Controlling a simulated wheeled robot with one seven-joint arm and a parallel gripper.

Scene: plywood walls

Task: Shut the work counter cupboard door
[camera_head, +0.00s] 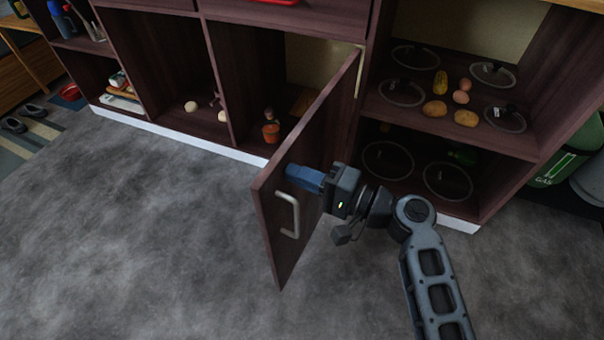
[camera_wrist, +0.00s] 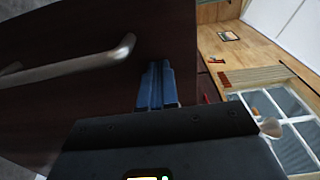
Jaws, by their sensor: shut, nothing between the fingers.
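The cupboard door (camera_head: 300,170) of the work counter is dark wood and stands wide open, swung out toward me from its right-hand edge. Its pale metal bar handle (camera_head: 288,214) is on the face turned toward me, near the free edge. The handle also shows in the wrist view (camera_wrist: 75,65), left of my fingers. My gripper (camera_head: 292,172) is shut and empty, with its blue fingertips at this outer face, above the handle. In the wrist view the shut fingers (camera_wrist: 156,75) point along the dark door panel. I cannot tell whether they touch it.
The opened compartment (camera_head: 255,75) holds a small orange pot (camera_head: 271,132). Right of the door, shelves hold pan lids (camera_head: 402,92) and potatoes (camera_head: 466,118). A green gas bottle (camera_head: 562,165) stands at the right. The grey floor (camera_head: 150,230) left of the door is clear.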

